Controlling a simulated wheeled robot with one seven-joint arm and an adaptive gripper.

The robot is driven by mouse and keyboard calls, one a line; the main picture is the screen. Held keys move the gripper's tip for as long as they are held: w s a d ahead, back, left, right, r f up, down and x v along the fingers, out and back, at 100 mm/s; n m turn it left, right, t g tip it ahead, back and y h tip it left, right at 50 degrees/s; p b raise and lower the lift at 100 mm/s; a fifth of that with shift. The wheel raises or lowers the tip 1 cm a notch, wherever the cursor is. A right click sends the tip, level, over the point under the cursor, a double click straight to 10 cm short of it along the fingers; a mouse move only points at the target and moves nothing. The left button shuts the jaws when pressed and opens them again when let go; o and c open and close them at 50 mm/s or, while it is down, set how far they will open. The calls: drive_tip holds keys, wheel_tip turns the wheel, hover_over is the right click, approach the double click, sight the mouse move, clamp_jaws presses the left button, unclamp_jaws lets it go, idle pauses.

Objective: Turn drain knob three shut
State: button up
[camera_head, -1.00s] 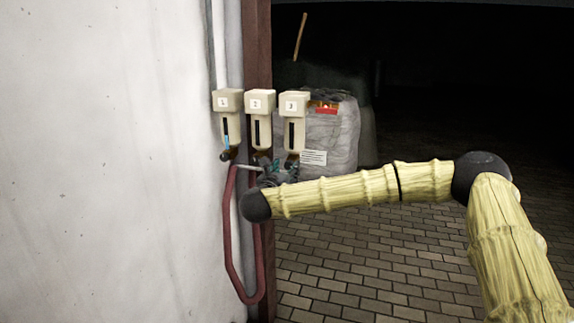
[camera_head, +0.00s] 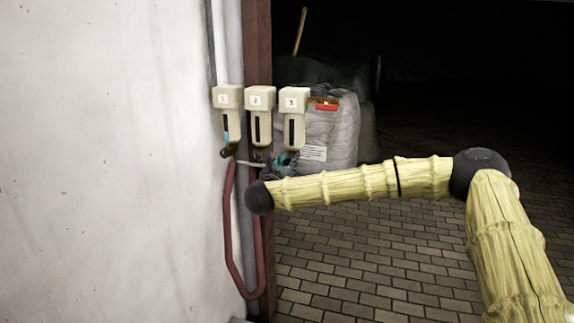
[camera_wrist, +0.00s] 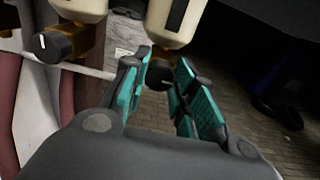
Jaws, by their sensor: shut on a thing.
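Drain unit three (camera_head: 294,120), a cream box with a dark slot, hangs at the right of the row. Its dark round knob (camera_wrist: 160,76) sits below it. My gripper (camera_wrist: 163,82), with teal-padded fingers, is shut on this knob, one finger on each side. In the head view my gripper (camera_head: 283,164) is just under unit three, partly hidden by my arm. The knob's pointer is too dark to read in the wrist view.
Unit two (camera_head: 260,118) and unit one (camera_head: 228,115) hang to the left. Unit two's knob (camera_wrist: 58,45) bears a white line. A red hose (camera_head: 228,235) hangs by the white wall (camera_head: 110,160). A grey sack (camera_head: 335,125) stands behind. Paved floor (camera_head: 370,260) is open at right.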

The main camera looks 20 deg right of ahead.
drive_tip(key=shift+f, duration=0.1)
drive_tip(key=n+b, duration=0.3)
drive_tip(key=shift+n, duration=0.4)
drive_tip(key=n+b, duration=0.1)
drive_tip(key=n, duration=0.3)
drive_tip(key=shift+a+n+b, duration=0.1)
drive_tip(key=shift+n+b, duration=0.2)
drive_tip(key=n, duration=0.5)
drive_tip(key=shift+f+n, duration=0.15)
drive_tip(key=shift+n, duration=2.15)
drive_tip(key=o, duration=1)
